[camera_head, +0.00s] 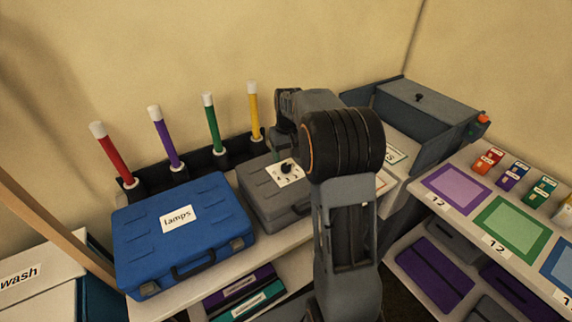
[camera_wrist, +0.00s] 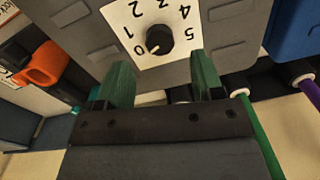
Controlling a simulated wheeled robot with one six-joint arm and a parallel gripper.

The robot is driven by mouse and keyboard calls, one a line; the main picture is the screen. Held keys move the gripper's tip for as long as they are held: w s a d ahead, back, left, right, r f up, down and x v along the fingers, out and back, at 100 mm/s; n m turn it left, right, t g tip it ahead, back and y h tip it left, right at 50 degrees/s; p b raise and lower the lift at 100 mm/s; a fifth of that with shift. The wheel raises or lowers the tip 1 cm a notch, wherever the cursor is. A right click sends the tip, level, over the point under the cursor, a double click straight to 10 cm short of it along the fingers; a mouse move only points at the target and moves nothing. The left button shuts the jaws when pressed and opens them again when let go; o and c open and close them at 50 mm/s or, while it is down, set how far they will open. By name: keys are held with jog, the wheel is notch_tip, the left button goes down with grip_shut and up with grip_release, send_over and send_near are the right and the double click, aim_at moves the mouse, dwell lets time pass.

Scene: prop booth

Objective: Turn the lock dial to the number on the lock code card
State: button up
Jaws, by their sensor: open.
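The lock dial (camera_head: 287,168) is a black knob on a white number plate on top of a grey case (camera_head: 262,193). In the wrist view, the dial (camera_wrist: 159,40) has a white pointer mark toward 0; digits 0, 1, 2, 4 and 5 show around it. My gripper (camera_wrist: 160,60) is open and empty, its two green fingers spread just short of the dial, apart from it. In the head view my arm hides part of the case. A white card (camera_wrist: 66,98) at the left of the wrist view bears tiny print, perhaps "lock"; I can read no number.
A blue case (camera_head: 205,240) labelled "lamps" stands left of the grey case. Several coloured wands stand in a dark rack (camera_head: 205,160) behind. A grey box (camera_head: 425,108) with an orange part stands at the back right. A side table with coloured mats (camera_head: 512,230) is at right.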

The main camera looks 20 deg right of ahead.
aim_at(286, 166)
jog(key=shift+a+f, duration=0.1)
jog(key=shift+f, duration=2.2)
jog(key=c, duration=0.9)
